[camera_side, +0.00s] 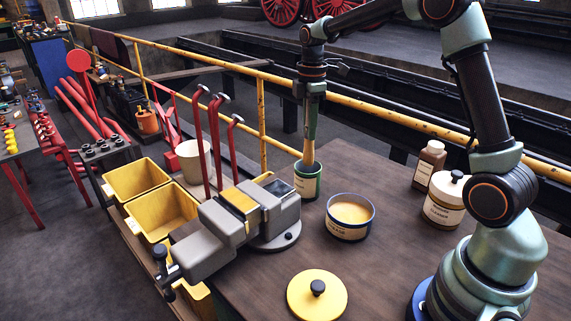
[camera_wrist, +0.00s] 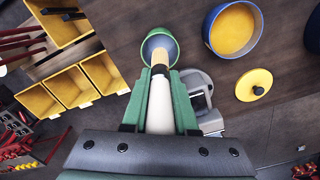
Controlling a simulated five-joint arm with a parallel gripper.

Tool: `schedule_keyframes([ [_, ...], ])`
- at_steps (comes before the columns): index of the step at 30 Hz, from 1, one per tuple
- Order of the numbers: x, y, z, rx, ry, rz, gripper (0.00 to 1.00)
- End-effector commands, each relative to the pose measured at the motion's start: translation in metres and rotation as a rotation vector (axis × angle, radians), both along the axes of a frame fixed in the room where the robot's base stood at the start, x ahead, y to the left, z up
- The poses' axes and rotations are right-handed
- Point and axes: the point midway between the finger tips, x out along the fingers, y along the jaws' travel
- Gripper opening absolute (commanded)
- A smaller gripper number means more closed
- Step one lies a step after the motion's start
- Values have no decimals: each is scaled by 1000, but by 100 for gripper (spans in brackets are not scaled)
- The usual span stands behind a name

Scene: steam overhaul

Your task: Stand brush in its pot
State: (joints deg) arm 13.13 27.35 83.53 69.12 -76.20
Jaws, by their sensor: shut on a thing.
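My gripper (camera_side: 312,100) points straight down and is shut on the brush (camera_side: 310,128), which hangs upright with its pale handle between the jaws.
A grey vise (camera_side: 230,225) stands left of the pot. An open tin of yellow paste (camera_side: 350,214) stands at its right, with a yellow lid (camera_side: 317,296) in front. A white jar (camera_side: 443,207) and a brown bottle (camera_side: 429,163) stand further right. A yellow rail (camera_side: 400,118) runs behind.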

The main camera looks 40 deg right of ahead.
Motion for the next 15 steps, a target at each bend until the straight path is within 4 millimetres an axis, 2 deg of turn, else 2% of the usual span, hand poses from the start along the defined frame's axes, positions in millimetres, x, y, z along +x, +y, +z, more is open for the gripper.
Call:
schedule_keyframes([
  [15, 0, 0, -38, 0, 1, 0, 0],
])
